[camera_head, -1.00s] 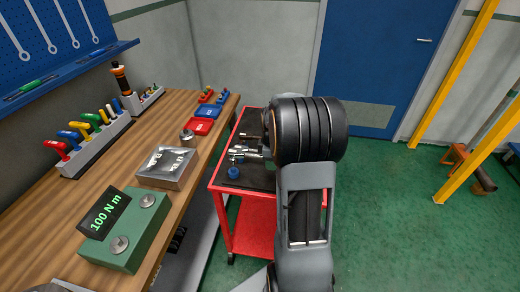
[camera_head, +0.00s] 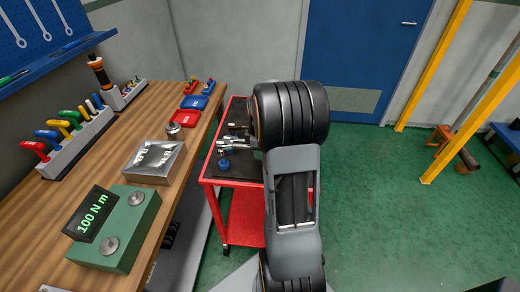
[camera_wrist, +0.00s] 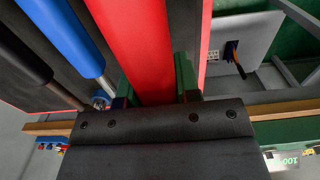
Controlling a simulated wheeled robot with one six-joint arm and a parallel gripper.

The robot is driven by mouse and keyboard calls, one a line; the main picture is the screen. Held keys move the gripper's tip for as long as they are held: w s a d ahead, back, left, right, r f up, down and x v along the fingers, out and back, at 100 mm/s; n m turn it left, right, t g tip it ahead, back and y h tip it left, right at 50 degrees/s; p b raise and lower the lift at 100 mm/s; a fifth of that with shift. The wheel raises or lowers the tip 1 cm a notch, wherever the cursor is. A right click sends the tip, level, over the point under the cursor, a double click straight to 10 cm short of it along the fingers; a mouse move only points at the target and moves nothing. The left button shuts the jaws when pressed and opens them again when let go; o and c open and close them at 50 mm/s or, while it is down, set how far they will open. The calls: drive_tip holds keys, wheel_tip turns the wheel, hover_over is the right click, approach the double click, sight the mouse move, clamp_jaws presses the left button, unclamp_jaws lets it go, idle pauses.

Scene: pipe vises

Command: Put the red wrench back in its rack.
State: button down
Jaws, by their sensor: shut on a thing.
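In the wrist view my gripper (camera_wrist: 155,82) has its green-padded fingers on either side of a broad red handle (camera_wrist: 138,40), which I take to be the red wrench; it is shut on it. A blue handle (camera_wrist: 62,32) with a metal shank and a black handle (camera_wrist: 22,60) lie left of it over a dark surface. The red wrench's far end is out of view. In the head view my arm hides my gripper and the red wrench. I cannot tell for certain which holder is the red wrench's rack.
A red cart (camera_head: 208,172) with a dark top carries metal tools (camera_head: 232,145) beside my arm. The wooden bench (camera_head: 190,150) on the left holds a grey rack (camera_head: 75,152) of coloured handles, a green tester (camera_head: 130,228), a metal block (camera_head: 153,160) and red and blue trays. Green floor is open at right.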

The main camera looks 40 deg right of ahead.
drive_tip(key=shift+f, duration=0.25)
idle(0.4)
drive_tip(key=shift+f+b, duration=0.45)
drive_tip(key=shift+f, duration=0.1)
drive_tip(key=shift+s+f+b, duration=0.1)
drive_tip(key=shift+f+b, duration=1.2)
drive_tip(key=shift+f, duration=0.7)
idle(2.1)
drive_tip(key=c, duration=0.8)
unclamp_jaws()
drive_tip(key=shift+o, duration=0.2)
wheel_tip(320, 180, up, 14)
drive_tip(key=shift+f+p, duration=0.1)
drive_tip(key=shift+p, duration=0.3)
